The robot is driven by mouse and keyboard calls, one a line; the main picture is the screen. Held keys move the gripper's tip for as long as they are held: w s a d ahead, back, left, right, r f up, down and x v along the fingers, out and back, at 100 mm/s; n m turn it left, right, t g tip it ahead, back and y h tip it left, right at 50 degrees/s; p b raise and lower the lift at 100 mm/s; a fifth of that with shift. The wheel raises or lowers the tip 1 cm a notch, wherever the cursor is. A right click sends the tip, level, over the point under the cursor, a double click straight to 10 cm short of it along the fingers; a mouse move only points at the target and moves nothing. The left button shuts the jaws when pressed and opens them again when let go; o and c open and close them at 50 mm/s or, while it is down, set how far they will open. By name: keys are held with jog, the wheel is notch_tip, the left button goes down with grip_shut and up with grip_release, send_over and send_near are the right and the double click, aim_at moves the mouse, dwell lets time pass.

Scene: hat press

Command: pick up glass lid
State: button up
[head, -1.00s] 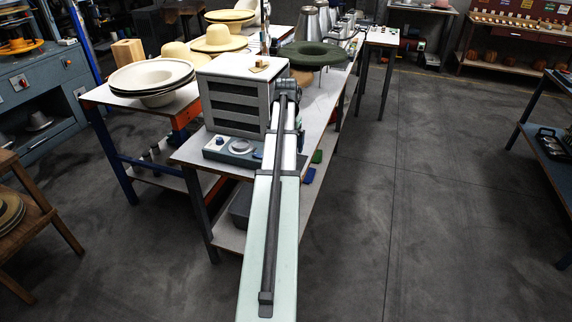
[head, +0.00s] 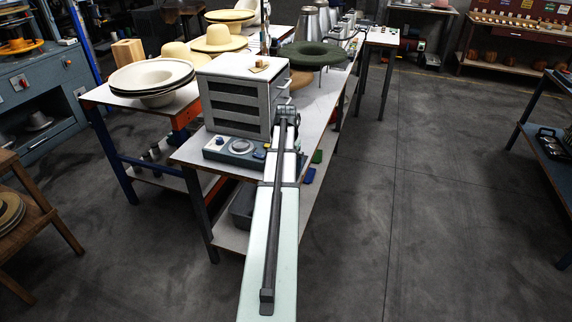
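I cannot make out a glass lid in the head view. My arm reaches forward from the bottom of the picture to a grey joint beside the right front corner of a light grey drawer cabinet on the workbench (head: 183,156). My gripper does not show; it is out of sight beyond that joint.
The grey cabinet (head: 236,102) has dark slots and side handles, with a small wooden piece on top. A control box with a dial (head: 240,147) sits at its foot. A dark green hat (head: 310,54) and pale hats (head: 150,76) stand nearby. The floor at right (head: 440,190) is clear.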

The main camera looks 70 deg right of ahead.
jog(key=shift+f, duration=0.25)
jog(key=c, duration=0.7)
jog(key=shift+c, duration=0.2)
